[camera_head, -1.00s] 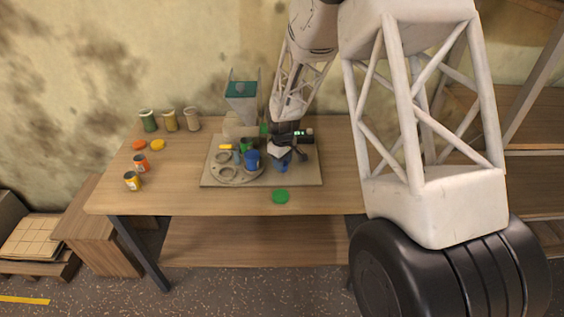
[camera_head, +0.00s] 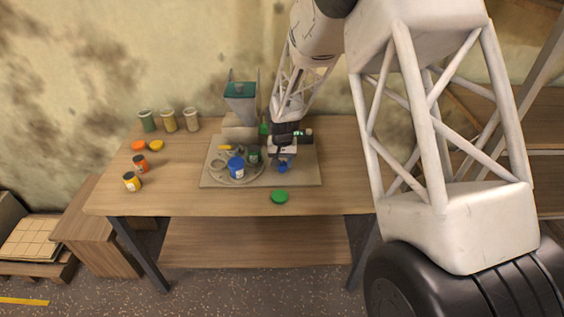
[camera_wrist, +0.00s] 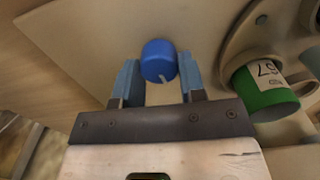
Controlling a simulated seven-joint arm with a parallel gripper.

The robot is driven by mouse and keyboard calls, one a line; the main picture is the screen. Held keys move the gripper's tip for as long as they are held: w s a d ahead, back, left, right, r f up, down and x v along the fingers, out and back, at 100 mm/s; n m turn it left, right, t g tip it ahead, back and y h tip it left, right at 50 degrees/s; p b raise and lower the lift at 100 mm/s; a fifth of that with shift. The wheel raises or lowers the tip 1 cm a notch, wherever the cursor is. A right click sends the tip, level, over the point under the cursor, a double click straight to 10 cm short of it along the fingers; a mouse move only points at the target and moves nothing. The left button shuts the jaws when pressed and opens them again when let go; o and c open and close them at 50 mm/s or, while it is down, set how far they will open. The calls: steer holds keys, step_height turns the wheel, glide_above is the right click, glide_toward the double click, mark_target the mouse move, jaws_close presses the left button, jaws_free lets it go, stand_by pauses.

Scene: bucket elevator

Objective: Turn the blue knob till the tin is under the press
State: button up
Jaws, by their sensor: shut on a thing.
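My gripper (camera_head: 283,160) is around the blue knob (camera_head: 283,168) at the right part of a grey board. In the wrist view the knob (camera_wrist: 159,61), with a pale mark on its side, sits between the two blue-grey fingers. A grey turntable (camera_head: 218,172) with round seats lies left of the knob. It carries a blue tin (camera_head: 236,168) near its front and a dark green tin (camera_head: 254,155) at its right. The green tin with a white label also shows in the wrist view (camera_wrist: 265,90). I cannot clearly make out the press behind the turntable.
A hopper with a dark green top (camera_head: 241,95) stands behind the turntable. A loose green lid (camera_head: 279,197) lies at the table's front. Orange and yellow tins (camera_head: 132,181) and lids are at the left, with several jars (camera_head: 169,121) behind.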

mark_target(283, 163)
steer(key=shift+m, duration=0.9)
steer(key=o, duration=0.9)
steer(key=shift+r, duration=0.1)
steer(key=shift+r, duration=3.8)
